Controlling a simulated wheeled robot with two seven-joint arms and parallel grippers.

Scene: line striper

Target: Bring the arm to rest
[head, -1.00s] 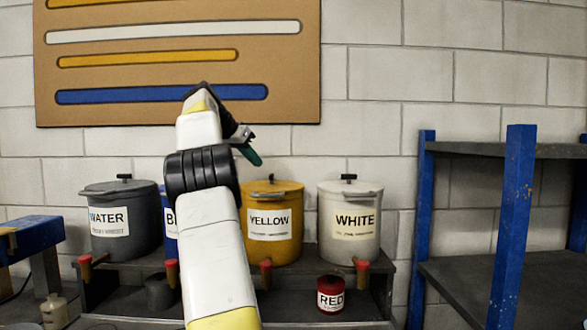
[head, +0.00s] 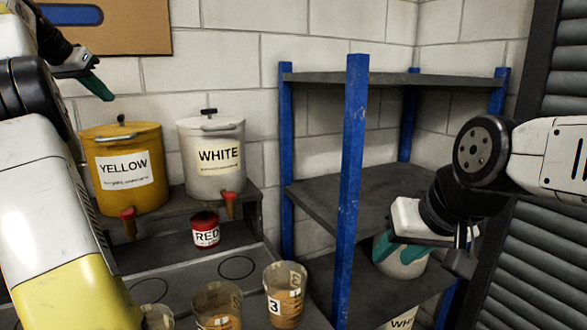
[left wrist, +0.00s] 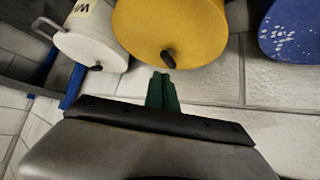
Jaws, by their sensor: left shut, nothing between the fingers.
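My left arm runs up the left edge of the head view, white with yellow and black parts. Its gripper (head: 97,86) has green fingers, shut and empty, raised in front of the wall above the yellow pot (head: 120,150). In the left wrist view the green fingers (left wrist: 162,92) are together with nothing between them, and the yellow pot's lid shows beyond them. My right gripper (head: 400,245) is at the right, in front of the rack, with teal fingers partly hidden by its own body. I cannot tell if it is open.
A white pot (head: 215,175) and a small red can (head: 205,230) stand near the yellow pot. Several cups (head: 285,295) stand on the front bench. A blue-posted rack (head: 354,170) with grey shelves stands at right, close to my right arm. A dark slatted shutter (head: 550,270) is beyond.

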